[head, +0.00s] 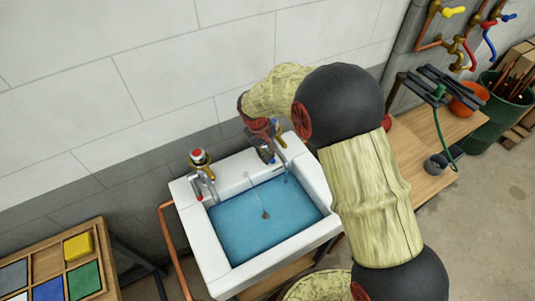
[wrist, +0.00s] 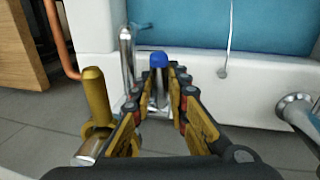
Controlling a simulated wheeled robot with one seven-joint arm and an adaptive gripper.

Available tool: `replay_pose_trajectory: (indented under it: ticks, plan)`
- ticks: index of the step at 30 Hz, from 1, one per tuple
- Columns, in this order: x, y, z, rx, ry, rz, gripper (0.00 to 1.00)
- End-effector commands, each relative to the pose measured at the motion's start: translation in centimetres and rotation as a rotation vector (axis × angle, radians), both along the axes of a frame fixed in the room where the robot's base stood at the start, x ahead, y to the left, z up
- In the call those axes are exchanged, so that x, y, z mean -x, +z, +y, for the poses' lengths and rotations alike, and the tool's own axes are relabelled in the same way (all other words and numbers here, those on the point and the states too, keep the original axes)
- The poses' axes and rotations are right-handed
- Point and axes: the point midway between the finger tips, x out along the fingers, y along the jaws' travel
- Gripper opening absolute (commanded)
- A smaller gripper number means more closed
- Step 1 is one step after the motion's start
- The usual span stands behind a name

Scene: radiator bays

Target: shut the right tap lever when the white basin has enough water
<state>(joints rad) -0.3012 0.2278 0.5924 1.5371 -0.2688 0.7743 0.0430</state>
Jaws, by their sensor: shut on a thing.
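The white basin (head: 190,215) holds blue water (head: 262,218), its surface a little below the rim. A plug on a chain shows in the water. My gripper (head: 266,150) is at the right tap (head: 281,138) on the basin's back ledge and partly hides it. In the wrist view my gripper (wrist: 166,88) is shut on a chrome lever with a blue cap (wrist: 158,60), held between the fingertips. The left tap (head: 200,172) has a red and white top and stands clear of my gripper. I cannot tell whether water runs from the right spout.
A wooden tray with coloured tiles (head: 55,262) stands at lower left. A copper pipe (head: 165,235) runs beside the basin. A wooden bench (head: 430,140) with a dark stand and green hose is at right. Pipes with coloured valves (head: 470,38) are on the far wall. A green bin (head: 500,105) stands below.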

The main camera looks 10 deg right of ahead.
Motion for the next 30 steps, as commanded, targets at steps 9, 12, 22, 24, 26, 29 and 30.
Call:
replay_pose_trajectory:
  ticks: [9,12,22,24,26,29,30]
  plan:
    - [0.0,0.0,0.0,0.0,-0.001,0.0,0.0]
    - [0.0,0.0,0.0,0.0,-0.001,0.0,0.0]
    - [0.3,-1.0,-0.2,-0.042,0.0,-0.103,0.0]
    - [0.4,-1.3,-0.2,-0.059,-0.001,-0.143,0.0]
    - [0.5,-1.6,-0.3,-0.072,0.0,-0.176,0.0]
    - [0.6,-1.9,-0.3,-0.092,-0.001,-0.22,0.0]
    - [0.6,-2.0,-0.3,-0.097,-0.001,-0.234,0.0]
